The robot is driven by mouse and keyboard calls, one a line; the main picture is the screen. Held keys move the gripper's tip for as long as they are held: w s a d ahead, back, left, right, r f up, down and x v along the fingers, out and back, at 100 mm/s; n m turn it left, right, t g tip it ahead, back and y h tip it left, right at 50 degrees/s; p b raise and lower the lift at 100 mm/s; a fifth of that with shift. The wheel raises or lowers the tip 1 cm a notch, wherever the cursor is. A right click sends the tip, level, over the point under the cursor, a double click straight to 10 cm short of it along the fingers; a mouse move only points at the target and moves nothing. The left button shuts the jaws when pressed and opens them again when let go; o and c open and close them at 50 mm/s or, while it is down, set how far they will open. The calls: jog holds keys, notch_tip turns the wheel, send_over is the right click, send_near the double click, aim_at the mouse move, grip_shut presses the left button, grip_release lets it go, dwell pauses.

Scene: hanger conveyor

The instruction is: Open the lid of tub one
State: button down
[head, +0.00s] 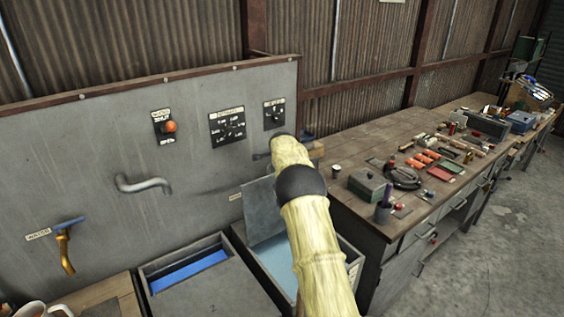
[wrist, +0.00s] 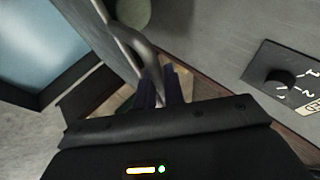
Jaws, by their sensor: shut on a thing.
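Two grey tubs stand against the metal panel in the head view. The left tub (head: 143,282) has a grey lid (head: 205,290) over most of it, with a blue strip showing at the back. The right tub (head: 352,262) shows light blue inside, with a grey lid (head: 265,212) tilted up at its left. I cannot read which is tub one. My yellow arm hides part of the right tub. In the wrist view my gripper (wrist: 161,92) is shut on a grey curved bar (wrist: 140,48); I cannot tell what it belongs to. The head view hides my fingertips.
The panel carries an orange knob (head: 170,126), dials (head: 228,127), a grey curved pipe (head: 146,184) and a brass tap (head: 65,250). A wooden workbench (head: 385,130) with many small items stands at the right. Bare concrete floor (head: 505,235) lies beyond it.

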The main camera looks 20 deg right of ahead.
dwell(0.3)
jog(key=c, duration=1.5)
grip_release()
jog(key=shift+w+f, duration=0.1)
jog(key=shift+w, duration=0.05)
jog(key=shift+s+d, duration=0.2)
jog(key=shift+a, duration=0.15)
jog(key=shift+s+a+r+b, duration=0.1)
jog(key=shift+s+r+b, duration=0.25)
jog(key=shift+r+b, duration=0.1)
jog(key=b+v, duration=0.5)
jog(key=v, duration=1.1)
jog(key=shift+s+r, duration=0.1)
jog(key=shift+r, duration=0.05)
